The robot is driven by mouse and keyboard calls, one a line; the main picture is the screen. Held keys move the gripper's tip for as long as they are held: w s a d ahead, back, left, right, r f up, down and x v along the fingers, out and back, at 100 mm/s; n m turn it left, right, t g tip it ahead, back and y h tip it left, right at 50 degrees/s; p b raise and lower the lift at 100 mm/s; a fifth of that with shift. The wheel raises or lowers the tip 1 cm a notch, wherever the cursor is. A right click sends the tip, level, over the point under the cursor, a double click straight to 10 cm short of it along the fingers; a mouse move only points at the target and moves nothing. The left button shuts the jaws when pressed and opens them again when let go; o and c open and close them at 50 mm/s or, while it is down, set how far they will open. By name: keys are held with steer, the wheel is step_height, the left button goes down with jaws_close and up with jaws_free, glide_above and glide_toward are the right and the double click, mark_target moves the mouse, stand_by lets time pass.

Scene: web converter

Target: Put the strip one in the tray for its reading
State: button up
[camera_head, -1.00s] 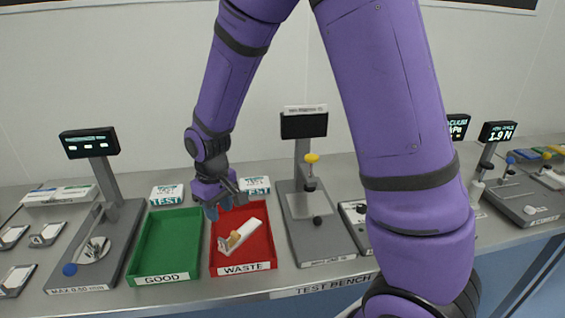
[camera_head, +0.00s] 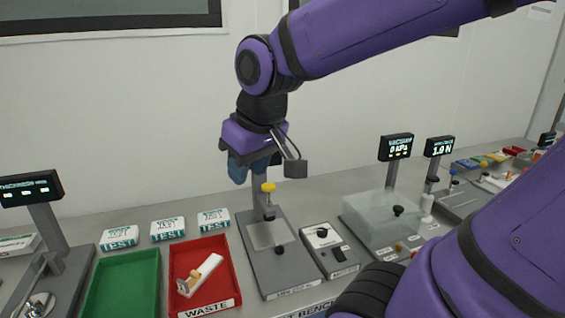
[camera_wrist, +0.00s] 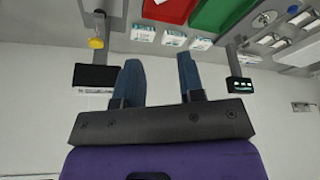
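A white strip with a tan piece on it (camera_head: 203,273) lies in the red tray (camera_head: 228,290), which is labelled WASTE. I cannot read a number on the strip. The green tray (camera_head: 124,285) stands left of the red one and looks empty. My gripper (camera_head: 252,168) is raised above the bench, behind the yellow-knobbed device and apart from both trays. In the wrist view, the blue fingers of my gripper (camera_wrist: 160,80) are spread with nothing between them. That view also shows the red tray (camera_wrist: 170,10) and the green tray (camera_wrist: 215,15) at its upper edge.
The yellow-knobbed tester (camera_head: 280,270) stands right of the red tray, beside a small grey box (camera_head: 328,250). Further right are a clear chamber (camera_head: 375,215), a vacuum display (camera_head: 397,148) and a display reading 1.9 N (camera_head: 439,146). Several TEST boxes (camera_head: 168,230) stand behind the trays.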

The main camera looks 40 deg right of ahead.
steer(key=s+d+r+m+t, duration=0.1)
steer(key=s+r, duration=0.1)
steer(key=s, duration=0.4)
steer(key=shift+s+d+r, duration=0.15)
steer(key=shift+s+d, duration=0.25)
stand_by(0.8)
